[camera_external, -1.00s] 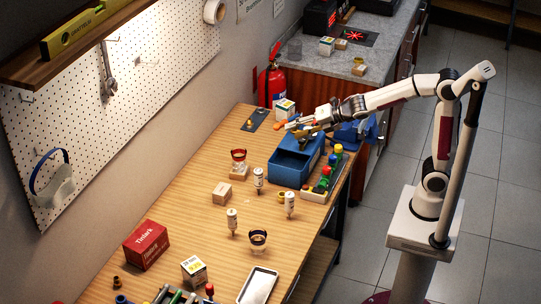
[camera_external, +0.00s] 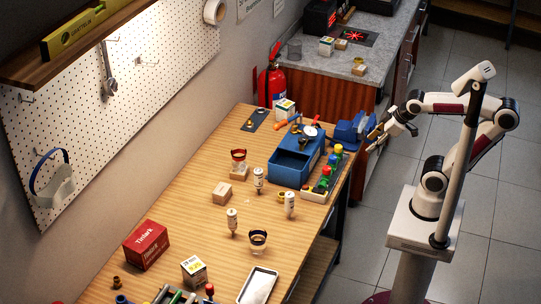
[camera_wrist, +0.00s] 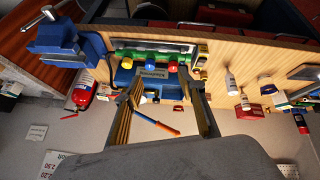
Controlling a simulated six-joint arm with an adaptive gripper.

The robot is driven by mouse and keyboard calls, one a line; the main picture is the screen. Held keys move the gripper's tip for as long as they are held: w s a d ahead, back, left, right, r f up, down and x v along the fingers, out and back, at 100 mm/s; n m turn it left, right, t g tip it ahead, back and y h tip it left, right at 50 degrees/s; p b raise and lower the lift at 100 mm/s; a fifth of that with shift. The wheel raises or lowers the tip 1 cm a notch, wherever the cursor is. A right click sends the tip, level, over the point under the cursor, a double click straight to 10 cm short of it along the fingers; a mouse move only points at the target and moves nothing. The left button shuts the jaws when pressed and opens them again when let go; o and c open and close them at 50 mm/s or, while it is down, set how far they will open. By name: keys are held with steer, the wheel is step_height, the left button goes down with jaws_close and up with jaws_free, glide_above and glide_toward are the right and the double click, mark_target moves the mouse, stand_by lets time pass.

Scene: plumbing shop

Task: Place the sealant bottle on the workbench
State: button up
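I cannot tell which is the sealant bottle. White bottles (camera_wrist: 232,84) also show at the right of the wrist view, well away from my fingers. My gripper (camera_external: 372,138) is off the bench's right edge, beside the blue vise (camera_external: 352,133). In the wrist view my gripper (camera_wrist: 165,92) has its fingers wide apart with nothing held between them.
A blue toolbox (camera_external: 290,172) with a round gauge (camera_external: 311,132) stands at the bench's far right. A red box (camera_external: 146,244), small carton (camera_external: 193,270) and metal tray (camera_external: 258,286) are near the front. Bare wood lies left of the bottles.

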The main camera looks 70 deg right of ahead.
steer(key=s+m, duration=0.1)
steer(key=s+f+m, duration=0.1)
steer(key=s, duration=0.1)
steer(key=s+a+m+g, duration=0.1)
steer(key=shift+s+f+y, duration=0.25)
steer(key=shift+s+y, duration=0.05)
steer(key=shift+s, duration=0.1)
